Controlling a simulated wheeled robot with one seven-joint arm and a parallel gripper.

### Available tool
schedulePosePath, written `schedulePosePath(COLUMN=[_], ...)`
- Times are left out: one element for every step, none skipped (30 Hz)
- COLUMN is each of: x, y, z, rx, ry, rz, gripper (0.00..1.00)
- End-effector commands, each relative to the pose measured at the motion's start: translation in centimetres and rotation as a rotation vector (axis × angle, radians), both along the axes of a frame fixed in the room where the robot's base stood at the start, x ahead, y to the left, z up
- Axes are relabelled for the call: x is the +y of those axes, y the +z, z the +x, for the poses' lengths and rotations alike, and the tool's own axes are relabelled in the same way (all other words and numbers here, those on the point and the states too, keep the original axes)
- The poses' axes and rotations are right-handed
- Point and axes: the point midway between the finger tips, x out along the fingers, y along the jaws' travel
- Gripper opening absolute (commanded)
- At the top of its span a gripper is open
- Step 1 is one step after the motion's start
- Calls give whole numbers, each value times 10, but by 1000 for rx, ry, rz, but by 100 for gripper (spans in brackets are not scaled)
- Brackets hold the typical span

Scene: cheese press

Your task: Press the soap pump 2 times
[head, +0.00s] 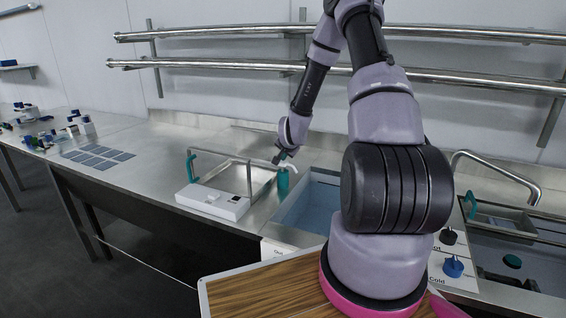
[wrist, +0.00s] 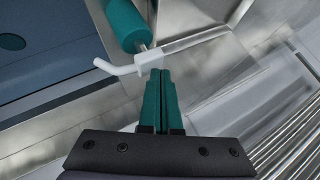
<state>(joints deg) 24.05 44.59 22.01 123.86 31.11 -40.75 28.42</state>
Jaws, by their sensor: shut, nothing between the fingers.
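The soap pump has a teal bottle (head: 283,184) standing at the rim of the sink, with a small white head at its top. In the wrist view the teal bottle (wrist: 128,24) is at the top, and its white nozzle (wrist: 118,69) points left. My gripper (head: 279,158) is over the pump head in the head view. In the wrist view my gripper (wrist: 157,73) has its two teal fingers together and empty, their tips right at the white head. I cannot tell whether they touch it. The fingers hide part of the head.
A blue-lined sink basin (head: 312,203) lies right of the pump. A white box (head: 212,202) and a teal handle (head: 191,167) are to the left. A blue knob (head: 453,266), a dark knob (head: 448,236) and a curved tap (head: 497,171) are at the right.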

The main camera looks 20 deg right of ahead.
Motion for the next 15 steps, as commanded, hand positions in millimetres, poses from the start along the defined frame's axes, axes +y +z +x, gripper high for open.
schedulePosePath(x=[0, 0, 0, 0, 0, 0, 0, 0, 0, 0, 0, 0, 0, 0, 0], y=[-1, -1, -2, -2, -3, -3, -3, -4, -4, -5, -5, -5, -6, -6, -7], z=[0, 0, 0, 0, 0, 0, 0, 0, 0, 0, 0, 0, 0, 0, 0], rx=[1, 1, 1, 1, 1, 1, 1, 1, 1, 0, 0, 0, 0, 0, 0], ry=[1, 1, 1, 1, 1, 1, 1, 1, 1, 0, 0, 0, 0, 0, 0], rz=[1, 1, 1, 1, 1, 1, 1, 1, 1, 0, 0, 0, 0, 0, 0], gripper=[0, 0, 0, 0, 0, 0, 0, 0, 0, 0, 0, 0, 0, 0, 0])
